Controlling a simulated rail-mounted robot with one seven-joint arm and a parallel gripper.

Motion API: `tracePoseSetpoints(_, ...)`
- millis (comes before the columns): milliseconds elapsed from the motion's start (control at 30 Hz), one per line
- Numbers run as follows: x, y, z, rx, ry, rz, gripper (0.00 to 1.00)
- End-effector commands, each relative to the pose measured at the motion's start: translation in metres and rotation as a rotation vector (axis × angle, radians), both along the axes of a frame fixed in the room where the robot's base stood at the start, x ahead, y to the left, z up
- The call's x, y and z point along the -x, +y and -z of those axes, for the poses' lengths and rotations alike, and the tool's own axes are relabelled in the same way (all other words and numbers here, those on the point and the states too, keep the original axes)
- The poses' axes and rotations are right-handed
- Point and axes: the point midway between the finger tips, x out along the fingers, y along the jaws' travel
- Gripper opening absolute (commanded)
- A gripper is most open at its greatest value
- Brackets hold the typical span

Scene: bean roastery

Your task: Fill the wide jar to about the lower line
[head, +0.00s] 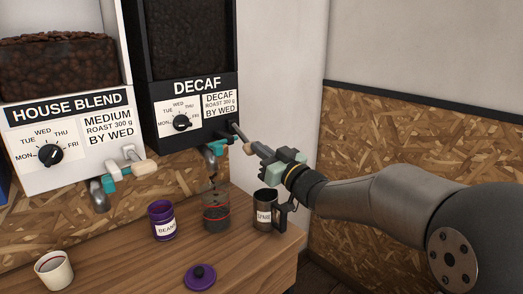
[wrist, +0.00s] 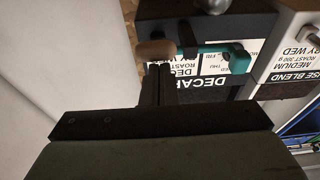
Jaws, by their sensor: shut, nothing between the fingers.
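A clear glass jar (head: 216,218) stands on the wooden counter under the decaf dispenser's spout (head: 211,160). Dark beans fill its lower part, and a red line shows near the top of the beans. Dark specks hang between the spout and the jar, like falling beans. My gripper (head: 255,148) is shut and empty, its fingertips at the wooden-ended lever (head: 247,149) of the decaf dispenser. In the wrist view, the shut fingertips (wrist: 160,68) are right by the wooden knob (wrist: 155,50) on the teal lever (wrist: 215,50); contact is hard to tell.
A metal mug (head: 264,212) stands close to the jar's right, a purple canister (head: 162,222) to its left. A purple lid (head: 200,277) and a white cup (head: 54,272) are nearer the front. The House Blend dispenser (head: 70,140) is at left. Bare counter lies between.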

Motion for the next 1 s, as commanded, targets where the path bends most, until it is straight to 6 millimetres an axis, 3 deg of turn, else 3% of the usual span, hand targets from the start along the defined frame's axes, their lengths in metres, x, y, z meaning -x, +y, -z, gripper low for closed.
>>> tracePoseSetpoints(33, 0.000, 0.001, 0.009, 0.008, 0.017, -0.001, 0.00)
tracePoseSetpoints(467, 0.000, 0.001, 0.009, 0.008, 0.017, -0.001, 0.00)
tracePoseSetpoints(667, 0.004, -0.003, -0.004, 0.008, 0.013, -0.001, 0.00)
tracePoseSetpoints(833, 0.016, -0.013, -0.040, 0.004, 0.003, -0.003, 0.00)
tracePoseSetpoints(1000, 0.043, -0.043, -0.020, 0.003, 0.002, -0.002, 0.00)
